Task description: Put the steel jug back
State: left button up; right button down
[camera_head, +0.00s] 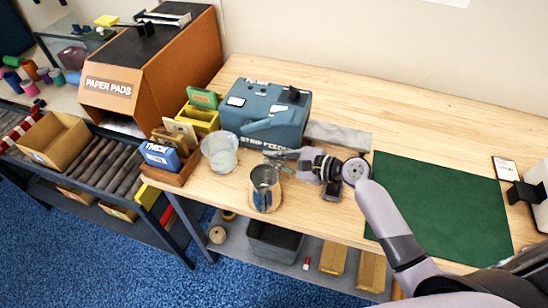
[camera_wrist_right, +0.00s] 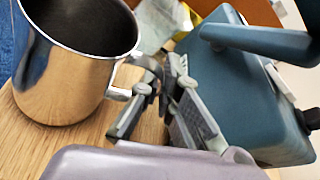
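The steel jug (camera_head: 265,190) stands upright on the wooden worktop near its front edge. In the right wrist view the jug (camera_wrist_right: 75,60) fills the upper left, and its handle points toward my fingers. My right gripper (camera_head: 276,159) reaches in from the right, just behind the jug. Its fingers (camera_wrist_right: 165,85) are apart, with a narrow gap at the tips. The handle's end lies at the left finger; whether it touches or sits between the fingers cannot be told. My left gripper is not in view.
A clear beaker (camera_head: 219,152) stands left of the jug. The blue strip feeder (camera_head: 265,112) is close behind my right gripper. A wooden box with a blue carton (camera_head: 160,155) stands at the left edge. A green mat (camera_head: 440,205) lies bare at right.

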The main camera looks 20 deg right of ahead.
jog(key=shift+f, duration=0.1)
jog(key=c, duration=1.8)
grip_release()
jog(key=shift+s+d, duration=0.2)
jog(key=shift+d, duration=0.05)
jog(key=b+v, duration=0.2)
jog(key=v, duration=0.9)
jog(key=shift+r, duration=0.3)
jog(key=shift+s+d, duration=0.1)
jog(key=shift+s, duration=0.05)
